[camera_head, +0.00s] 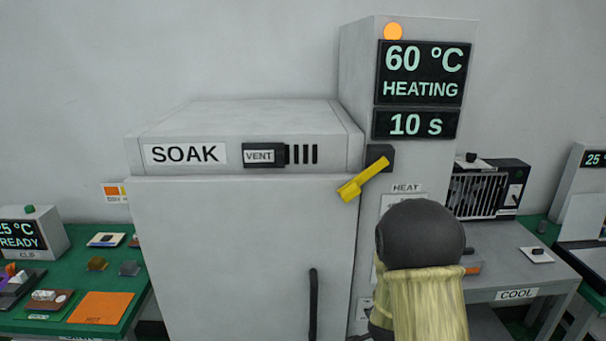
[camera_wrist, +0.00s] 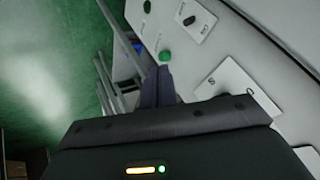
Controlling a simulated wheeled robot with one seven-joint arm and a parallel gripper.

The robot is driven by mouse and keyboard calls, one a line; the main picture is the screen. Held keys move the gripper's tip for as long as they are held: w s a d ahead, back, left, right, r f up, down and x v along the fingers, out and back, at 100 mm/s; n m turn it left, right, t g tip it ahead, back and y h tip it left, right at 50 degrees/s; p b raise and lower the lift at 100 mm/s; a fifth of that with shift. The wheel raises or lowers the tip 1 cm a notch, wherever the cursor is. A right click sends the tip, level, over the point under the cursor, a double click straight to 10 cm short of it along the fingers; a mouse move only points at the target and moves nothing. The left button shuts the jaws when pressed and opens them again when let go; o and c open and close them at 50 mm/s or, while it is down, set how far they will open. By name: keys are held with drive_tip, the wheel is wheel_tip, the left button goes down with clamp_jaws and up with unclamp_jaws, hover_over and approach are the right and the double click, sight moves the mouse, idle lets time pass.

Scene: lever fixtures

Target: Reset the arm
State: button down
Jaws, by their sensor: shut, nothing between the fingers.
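My arm shows in the head view as a dark rounded link with a pale yellow covering (camera_head: 425,270), at the lower middle right, in front of the column marked HEAT. My gripper (camera_wrist: 160,72) shows in the wrist view with its dark fingers together and nothing between them. A green round knob (camera_wrist: 166,57) appears just beyond the fingertips; I cannot tell whether they touch it. Pale panels with dark knobs, such as a white plate (camera_wrist: 194,20), lie beyond and to the right. The gripper itself is hidden in the head view.
A large grey SOAK cabinet (camera_head: 240,240) fills the middle, with a tilted yellow lever (camera_head: 363,180) at its upper right. Its display (camera_head: 422,73) reads 60 °C HEATING, 10 s. A green bench (camera_head: 60,325) with small items stands left; a grey COOL table (camera_head: 490,270) stands right.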

drive_tip(key=s+a+r+n+g+y+p, duration=0.1)
drive_tip(key=s+a+r+n+g+p, duration=0.1)
drive_tip(key=s+r+n, duration=0.4)
drive_tip(key=s+a+r+n+g+y+p, duration=0.2)
drive_tip(key=s+r+n, duration=0.4)
drive_tip(key=s+r, duration=0.4)
drive_tip(key=s+a+g+p, duration=0.1)
drive_tip(key=s+a, duration=0.1)
drive_tip(key=s, duration=0.2)
drive_tip(key=shift+a, duration=0.25)
